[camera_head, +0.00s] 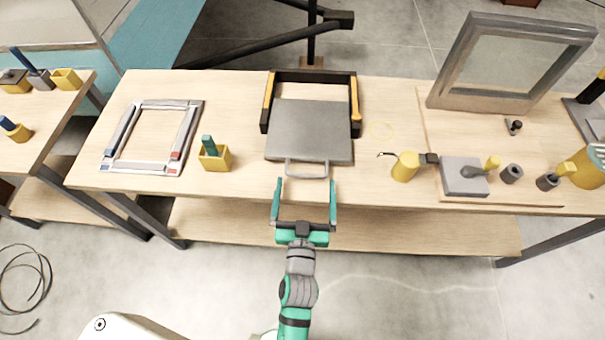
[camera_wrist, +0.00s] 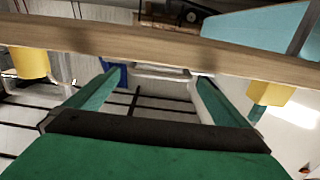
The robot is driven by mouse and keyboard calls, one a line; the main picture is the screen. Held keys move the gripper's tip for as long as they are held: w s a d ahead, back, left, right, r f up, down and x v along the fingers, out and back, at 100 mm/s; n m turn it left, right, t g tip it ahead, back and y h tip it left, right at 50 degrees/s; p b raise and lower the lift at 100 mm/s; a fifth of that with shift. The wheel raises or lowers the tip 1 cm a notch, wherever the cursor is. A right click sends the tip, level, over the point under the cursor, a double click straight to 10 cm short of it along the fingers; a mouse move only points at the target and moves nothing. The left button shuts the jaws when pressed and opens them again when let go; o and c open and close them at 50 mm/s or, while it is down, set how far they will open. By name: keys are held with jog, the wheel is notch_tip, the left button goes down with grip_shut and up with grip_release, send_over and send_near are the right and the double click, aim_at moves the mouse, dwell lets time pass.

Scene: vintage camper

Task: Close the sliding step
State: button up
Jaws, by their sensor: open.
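The sliding step is a grey plate (camera_head: 310,130) in a black frame with yellow side rails (camera_head: 354,98) on the table. The plate sticks out of the frame toward the table's front edge. A grey loop handle (camera_head: 307,175) is on its near side. My gripper (camera_head: 306,182) is open in front of the handle, with its green fingers spread to either side of it. In the wrist view, a pale bar (camera_wrist: 160,72), likely the handle, shows between the fingertips of my gripper (camera_wrist: 153,76). I cannot tell whether they touch.
A yellow box (camera_head: 214,157) and a light square frame (camera_head: 153,137) lie left of the step. A yellow cylinder (camera_head: 405,166), a grey block (camera_head: 464,178) and a framed window (camera_head: 510,62) are to the right. The wooden table's front edge (camera_head: 240,196) is close to my gripper.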

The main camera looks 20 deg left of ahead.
aim_at(306, 176)
jog(key=shift+x, duration=2.1)
